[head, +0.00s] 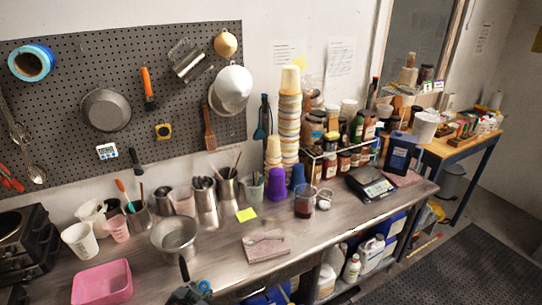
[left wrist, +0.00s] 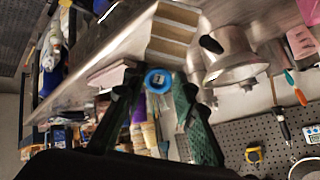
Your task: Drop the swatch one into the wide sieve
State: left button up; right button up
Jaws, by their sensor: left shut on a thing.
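My left gripper (head: 190,293) is at the bottom edge of the head view, low in front of the bench. In the left wrist view, the left gripper (left wrist: 157,88) is shut on a small round blue piece with a pale label, which I take as swatch one (left wrist: 158,80); its blue also shows in the head view (head: 204,286). The wide sieve (head: 176,232) looks like a metal bowl with a black handle toward me, on the bench behind the gripper. It also shows in the left wrist view (left wrist: 232,65), apart from the swatch. Its inside is mostly hidden there. My right gripper is not in view.
A pink bin (head: 102,284) stands left of the sieve. Metal canisters (head: 205,200) and cups stand along the back. The front bench right of the slab is clear.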

aim_at(176, 239)
jog(key=u, duration=0.9)
jog(key=i, duration=1)
